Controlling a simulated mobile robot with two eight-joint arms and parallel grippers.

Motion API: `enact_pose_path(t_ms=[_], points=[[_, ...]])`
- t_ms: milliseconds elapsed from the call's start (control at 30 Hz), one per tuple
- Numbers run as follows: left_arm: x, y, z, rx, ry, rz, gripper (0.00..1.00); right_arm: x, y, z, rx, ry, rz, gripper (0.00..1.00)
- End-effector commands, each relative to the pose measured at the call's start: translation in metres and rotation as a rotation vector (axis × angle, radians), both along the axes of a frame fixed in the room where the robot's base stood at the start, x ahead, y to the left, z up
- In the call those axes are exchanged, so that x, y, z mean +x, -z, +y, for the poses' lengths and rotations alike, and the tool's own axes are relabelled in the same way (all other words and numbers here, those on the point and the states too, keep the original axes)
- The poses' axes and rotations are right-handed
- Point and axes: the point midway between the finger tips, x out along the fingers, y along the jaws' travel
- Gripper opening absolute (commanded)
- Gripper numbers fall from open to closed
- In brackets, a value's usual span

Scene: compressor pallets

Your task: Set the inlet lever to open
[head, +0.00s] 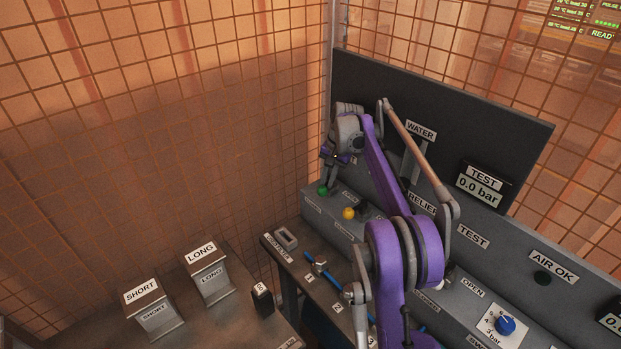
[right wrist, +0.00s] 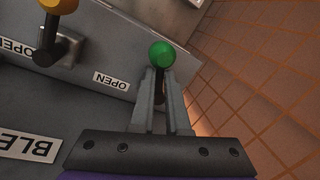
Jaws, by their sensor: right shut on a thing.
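The inlet lever is taken to be the green-knobbed lever (head: 323,190) at the far left end of the grey panel. In the right wrist view its green knob (right wrist: 161,54) stands just beyond my fingertips, with the dark stem between them. My right gripper (right wrist: 160,88) is shut on this lever. In the head view my right gripper (head: 328,178) is small and partly covered by its wrist. An "OPEN" label (right wrist: 111,80) is left of the lever in the wrist view. The lever's base is hidden by my fingers. My left gripper is not in view.
A yellow-knobbed lever (head: 348,213) stands close by on the same panel. A dark upright board (head: 440,110) rises behind the panel. A wire mesh fence (head: 150,120) encloses the corner. SHORT (head: 148,300) and LONG (head: 205,262) blocks stand at the lower left.

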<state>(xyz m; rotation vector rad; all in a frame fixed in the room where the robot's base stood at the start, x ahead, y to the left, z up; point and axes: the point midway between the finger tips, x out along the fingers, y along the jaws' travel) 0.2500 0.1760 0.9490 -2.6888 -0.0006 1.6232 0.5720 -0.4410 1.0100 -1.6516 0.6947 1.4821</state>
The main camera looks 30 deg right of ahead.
Motion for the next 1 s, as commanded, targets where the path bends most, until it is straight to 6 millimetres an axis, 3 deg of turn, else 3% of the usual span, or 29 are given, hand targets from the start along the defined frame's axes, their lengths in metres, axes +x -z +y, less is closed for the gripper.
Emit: enact_pose_path(t_ms=[400,933,967,1000], points=[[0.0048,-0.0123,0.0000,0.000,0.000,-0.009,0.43,-0.0038,-0.0012,-0.0049,-0.001,-0.188,-0.001,0.00],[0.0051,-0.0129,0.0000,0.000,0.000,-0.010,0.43,-0.0044,-0.0005,-0.0057,-0.001,-0.212,-0.001,0.00],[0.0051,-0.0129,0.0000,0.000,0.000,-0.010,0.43,-0.0044,-0.0005,-0.0057,-0.001,-0.212,-0.001,0.19],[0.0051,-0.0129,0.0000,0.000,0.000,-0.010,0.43,-0.0045,-0.0005,-0.0056,-0.001,-0.212,-0.001,0.26]])
